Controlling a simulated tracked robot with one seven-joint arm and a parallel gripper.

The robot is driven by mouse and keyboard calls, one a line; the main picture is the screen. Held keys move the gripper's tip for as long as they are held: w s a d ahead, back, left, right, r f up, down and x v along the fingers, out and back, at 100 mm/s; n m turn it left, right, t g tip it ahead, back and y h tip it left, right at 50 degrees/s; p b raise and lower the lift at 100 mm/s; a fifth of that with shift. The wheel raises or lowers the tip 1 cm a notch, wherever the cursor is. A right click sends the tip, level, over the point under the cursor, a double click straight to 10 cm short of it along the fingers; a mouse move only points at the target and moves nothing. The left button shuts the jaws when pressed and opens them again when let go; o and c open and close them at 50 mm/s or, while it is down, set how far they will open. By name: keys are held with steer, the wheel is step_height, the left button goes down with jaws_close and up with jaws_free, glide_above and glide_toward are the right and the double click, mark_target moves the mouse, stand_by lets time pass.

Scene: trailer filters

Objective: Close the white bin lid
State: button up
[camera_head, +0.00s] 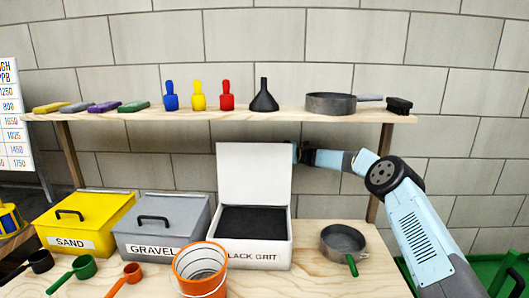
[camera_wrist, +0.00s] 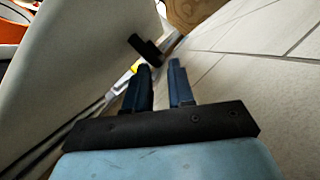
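The white bin (camera_head: 254,257), labelled BLACK GRIT, stands on the lower bench with dark grit inside. Its white lid (camera_head: 254,173) is open, standing about upright at the bin's back edge. In the wrist view the lid (camera_wrist: 85,65) fills the left side, with a black handle (camera_wrist: 145,48) sticking out near its far edge. My gripper (camera_head: 298,153) is at the lid's right edge, partly hidden behind it. In the wrist view its two fingers (camera_wrist: 161,66) are apart with nothing between them, pointing along the lid's outer face. Whether they touch the lid cannot be told.
An orange bucket (camera_head: 201,272) stands before the bin. Shut gravel (camera_head: 180,213) and sand (camera_head: 95,210) bins stand left; a saucepan (camera_head: 343,240) right. A tiled wall (camera_wrist: 260,60) is close behind.

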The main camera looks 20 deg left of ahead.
mark_target(262, 150)
steer(key=shift+x, duration=1.85)
steer(key=shift+c, duration=0.2)
jaws_close()
